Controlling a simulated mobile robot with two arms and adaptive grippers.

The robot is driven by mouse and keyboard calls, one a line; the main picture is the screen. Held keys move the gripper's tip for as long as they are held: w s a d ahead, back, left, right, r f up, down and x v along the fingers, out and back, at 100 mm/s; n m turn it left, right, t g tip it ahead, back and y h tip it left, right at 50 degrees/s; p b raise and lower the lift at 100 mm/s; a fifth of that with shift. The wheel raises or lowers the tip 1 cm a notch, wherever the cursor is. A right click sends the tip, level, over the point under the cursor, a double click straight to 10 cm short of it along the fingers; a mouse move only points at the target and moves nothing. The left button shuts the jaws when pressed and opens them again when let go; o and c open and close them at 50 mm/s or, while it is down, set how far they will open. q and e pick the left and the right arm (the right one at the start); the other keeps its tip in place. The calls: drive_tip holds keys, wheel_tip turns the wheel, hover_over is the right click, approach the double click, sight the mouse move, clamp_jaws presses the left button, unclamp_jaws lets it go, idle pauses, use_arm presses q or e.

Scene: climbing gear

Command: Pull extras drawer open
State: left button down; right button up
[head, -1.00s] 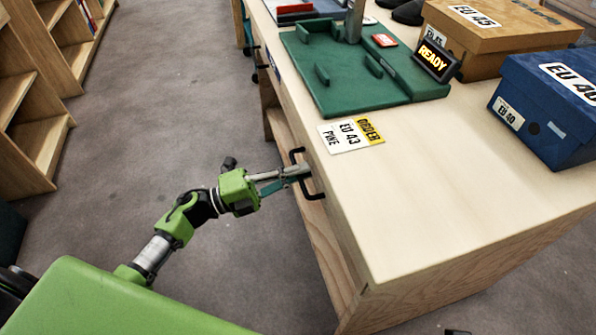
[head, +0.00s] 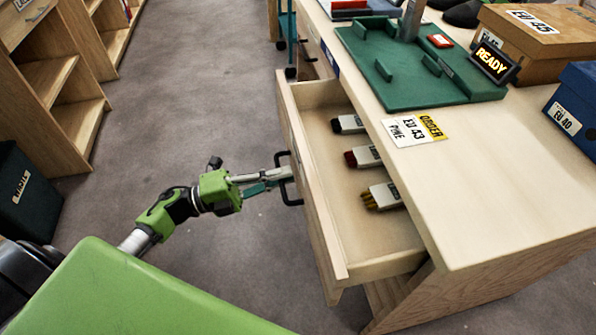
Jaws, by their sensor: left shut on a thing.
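The extras drawer (head: 352,208) is a pale wooden drawer under the table top, and it stands well out from the table. Inside it lie a dark-ended packet (head: 349,124), a red-ended packet (head: 364,156) and a packet with yellowish sticks (head: 383,196). Its black handle (head: 289,189) is on the front face. My left gripper (head: 285,175) is shut on the handle from the left side. My right gripper is not in view.
The table (head: 500,190) carries a green tray (head: 420,80), an order card (head: 414,130), a READY display (head: 493,62), a brown box (head: 530,40) and a blue box (head: 575,110). Wooden shelves (head: 50,75) and a dark bin (head: 28,195) stand left; carpet lies between.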

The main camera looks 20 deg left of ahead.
use_arm(q)
drive_tip(key=r+v, duration=0.3)
drive_tip(key=v, duration=1.4)
drive_tip(key=shift+s+a, duration=0.15)
drive_tip(key=shift+a, duration=0.05)
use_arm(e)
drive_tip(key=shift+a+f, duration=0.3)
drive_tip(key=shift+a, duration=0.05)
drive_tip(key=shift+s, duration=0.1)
use_arm(q)
drive_tip(key=c, duration=2.2)
unclamp_jaws()
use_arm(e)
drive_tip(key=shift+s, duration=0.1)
use_arm(q)
drive_tip(key=v, duration=1.2)
drive_tip(key=shift+r, duration=0.1)
